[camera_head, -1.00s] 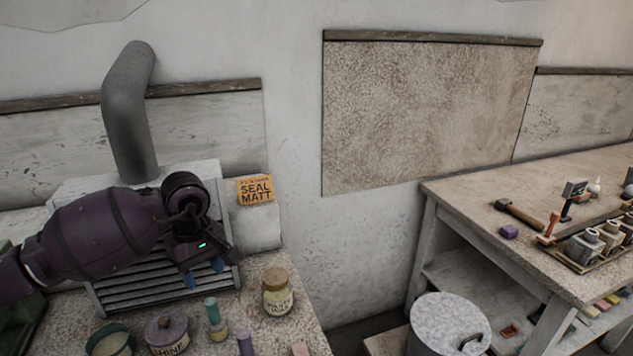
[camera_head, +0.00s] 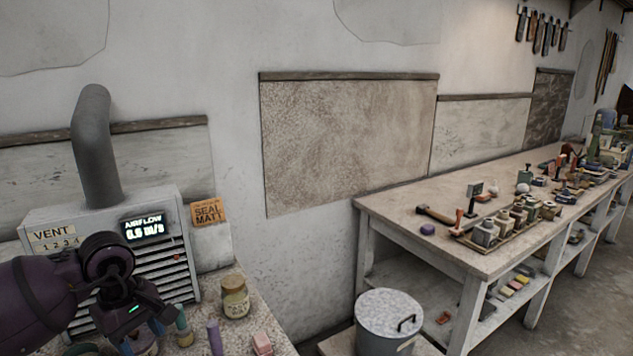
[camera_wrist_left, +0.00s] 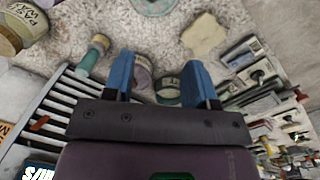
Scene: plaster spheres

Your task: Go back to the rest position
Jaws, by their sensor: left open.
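My left gripper (camera_head: 141,338) is at the lower left of the head view, in front of the grey vent box (camera_head: 178,262) and above the near worktop. In the left wrist view the two blue fingers (camera_wrist_left: 158,80) are spread apart with nothing held between them. Several jars show beyond and between the fingers, lower on the speckled top. A jar with a tan lid (camera_head: 235,296) stands to the right of the gripper; a lidded jar labelled as wax also shows in the wrist view (camera_wrist_left: 22,22). My right gripper is in neither view.
A purple cylinder (camera_head: 215,338) and a pink block (camera_head: 262,343) stand on the near worktop. A grey lidded bin (camera_head: 388,322) stands between it and the long workbench (camera_head: 390,212), which holds a hammer, bottles and tools. An orange sign (camera_head: 208,212) is by the vent.

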